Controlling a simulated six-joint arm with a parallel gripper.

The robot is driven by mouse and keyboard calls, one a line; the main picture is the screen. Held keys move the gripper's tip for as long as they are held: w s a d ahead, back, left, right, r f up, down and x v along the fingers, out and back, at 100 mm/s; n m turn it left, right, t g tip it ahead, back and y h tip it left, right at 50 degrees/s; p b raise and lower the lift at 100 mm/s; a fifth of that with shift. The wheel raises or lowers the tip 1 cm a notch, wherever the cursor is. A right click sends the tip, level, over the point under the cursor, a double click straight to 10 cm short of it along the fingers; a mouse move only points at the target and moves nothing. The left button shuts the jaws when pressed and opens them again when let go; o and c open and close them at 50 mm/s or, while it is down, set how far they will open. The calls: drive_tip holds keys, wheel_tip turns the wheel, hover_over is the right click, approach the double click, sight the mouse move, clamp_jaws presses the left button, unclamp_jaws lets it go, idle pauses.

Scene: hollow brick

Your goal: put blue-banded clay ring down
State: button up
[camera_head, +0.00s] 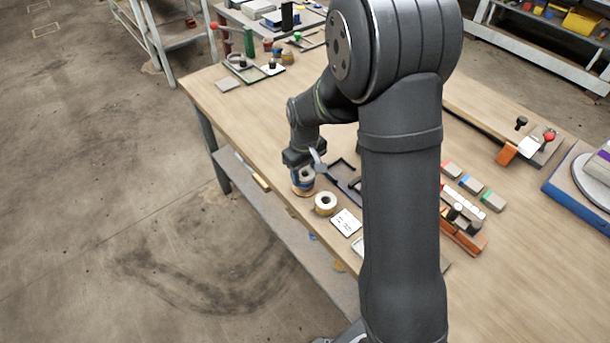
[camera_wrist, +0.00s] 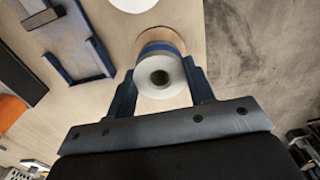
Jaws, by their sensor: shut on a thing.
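The blue-banded clay ring (camera_wrist: 160,79) is pale with a dark centre hole and a blue band on its side. My gripper (camera_wrist: 159,66) is shut on it, with one blue finger on each side. In the head view the ring (camera_head: 304,184) is near the left edge of the wooden bench, under my gripper (camera_head: 304,170). A brown rounded patch shows beneath the ring in the wrist view. I cannot tell whether the ring touches what is under it.
Another clay ring (camera_head: 325,203) stands close by, beside a white marked card (camera_head: 346,222). A dark blue-grey open frame (camera_head: 344,172) lies to the right of my gripper. The bench top (camera_head: 235,112) is mostly clear further back; its edge is close on the left.

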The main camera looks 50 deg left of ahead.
drive_tip(key=shift+f, duration=0.85)
drive_tip(key=o, duration=1)
drive_tip(key=shift+f, duration=0.1)
drive_tip(key=shift+o, duration=0.2)
wheel_tip(320, 180, up, 12)
